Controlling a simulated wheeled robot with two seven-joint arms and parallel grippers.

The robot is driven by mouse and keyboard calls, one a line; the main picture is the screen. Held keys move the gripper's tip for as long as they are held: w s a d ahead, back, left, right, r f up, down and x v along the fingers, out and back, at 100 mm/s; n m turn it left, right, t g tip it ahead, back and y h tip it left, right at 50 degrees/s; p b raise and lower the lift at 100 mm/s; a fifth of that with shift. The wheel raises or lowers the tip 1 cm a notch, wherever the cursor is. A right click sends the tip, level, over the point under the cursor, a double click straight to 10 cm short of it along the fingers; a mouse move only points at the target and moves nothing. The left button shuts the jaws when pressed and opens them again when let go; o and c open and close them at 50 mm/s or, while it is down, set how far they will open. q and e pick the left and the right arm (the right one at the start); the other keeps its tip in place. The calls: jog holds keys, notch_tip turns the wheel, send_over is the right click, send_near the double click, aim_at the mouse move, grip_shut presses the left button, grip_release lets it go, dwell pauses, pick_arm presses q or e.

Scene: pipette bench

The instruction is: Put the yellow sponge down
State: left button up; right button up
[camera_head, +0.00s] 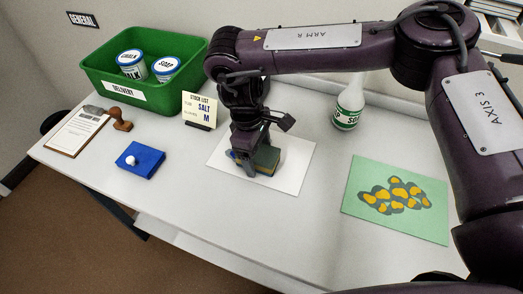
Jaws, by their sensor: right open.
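The sponge (268,160), with a dark green top and a yellowish side, lies on a white sheet (296,175) in the middle of the bench. My right gripper (248,168) points down at the sponge's left end, and its jaws are open. The gripper hides part of the sponge; I cannot tell whether the fingers touch it. A small blue patch shows beside the fingers and is too small to identify. My left gripper is not in view.
A green sheet with yellow-orange spots (359,210) lies right. A green bin (116,91) with two tubs, a stock card (199,109), a stamp (121,122), a clipboard (62,146) and a blue pad (150,164) are left. A bottle (348,108) stands behind.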

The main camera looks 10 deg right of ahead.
notch_tip(320, 180, up, 12)
jog(key=w+a+p, duration=0.1)
jog(key=shift+a, duration=0.3)
dwell(0.4)
